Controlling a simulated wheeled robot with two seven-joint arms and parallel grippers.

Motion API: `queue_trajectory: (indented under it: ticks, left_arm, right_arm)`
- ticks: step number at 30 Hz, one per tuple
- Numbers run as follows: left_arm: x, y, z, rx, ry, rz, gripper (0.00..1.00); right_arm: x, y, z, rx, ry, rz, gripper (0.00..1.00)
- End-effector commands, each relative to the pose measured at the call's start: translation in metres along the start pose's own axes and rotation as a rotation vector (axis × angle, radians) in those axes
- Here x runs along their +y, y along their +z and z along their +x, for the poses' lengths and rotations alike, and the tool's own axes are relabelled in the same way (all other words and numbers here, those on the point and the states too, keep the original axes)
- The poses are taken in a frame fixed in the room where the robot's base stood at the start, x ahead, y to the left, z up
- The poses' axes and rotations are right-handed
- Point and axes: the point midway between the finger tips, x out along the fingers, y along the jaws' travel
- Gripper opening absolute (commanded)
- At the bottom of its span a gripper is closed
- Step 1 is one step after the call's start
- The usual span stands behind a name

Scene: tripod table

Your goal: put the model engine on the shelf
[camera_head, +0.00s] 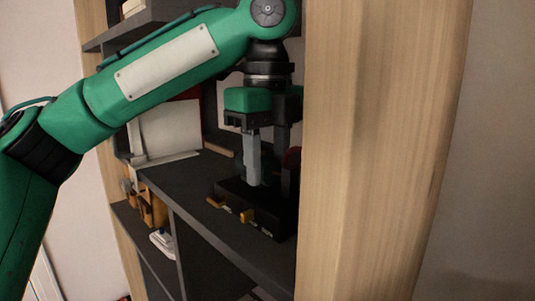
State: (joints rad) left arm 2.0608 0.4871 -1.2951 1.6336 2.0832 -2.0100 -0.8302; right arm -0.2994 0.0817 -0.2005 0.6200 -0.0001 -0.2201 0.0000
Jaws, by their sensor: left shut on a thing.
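The model engine (244,201) has a dark base with small yellow parts at its front, and dark green and red parts show above the base. It is at the dark grey shelf (199,210), close to the wooden side panel. I cannot tell whether its base touches the shelf board. My left gripper (268,180) reaches in from above, pointing down, with its fingers shut on the upper part of the engine. The gripper and the wooden panel hide part of the engine. My right gripper is not in view.
The wide wooden side panel (375,150) stands just right of the engine. A white board-like item (170,130) stands further back on the shelf. Wooden items (152,207) and a white object (163,242) are on a lower level. The shelf left of the engine is clear.

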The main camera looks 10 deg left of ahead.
Motion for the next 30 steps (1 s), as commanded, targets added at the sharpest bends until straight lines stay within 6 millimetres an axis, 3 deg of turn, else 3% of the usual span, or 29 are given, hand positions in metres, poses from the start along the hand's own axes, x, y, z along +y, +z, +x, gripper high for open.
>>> queue_trajectory:
  ticks: [4,5,8,20,30]
  left_arm:
    - [0.0,0.0,0.0,0.001,-0.002,0.0,0.0]
    - [0.0,0.0,0.001,0.0,0.0,0.0,0.41]
    - [0.0,0.0,0.001,0.0,0.0,0.0,0.59]
    - [0.0,0.0,-0.004,-0.001,0.0,-0.001,0.59]
    - [0.0,0.0,-0.048,-0.003,-0.003,-0.003,0.59]
  right_arm:
    - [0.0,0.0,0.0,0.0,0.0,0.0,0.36]
    - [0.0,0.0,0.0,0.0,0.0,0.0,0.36]
    - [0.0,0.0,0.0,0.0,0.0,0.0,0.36]
    - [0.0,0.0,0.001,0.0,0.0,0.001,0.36]
    - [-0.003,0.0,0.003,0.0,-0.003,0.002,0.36]
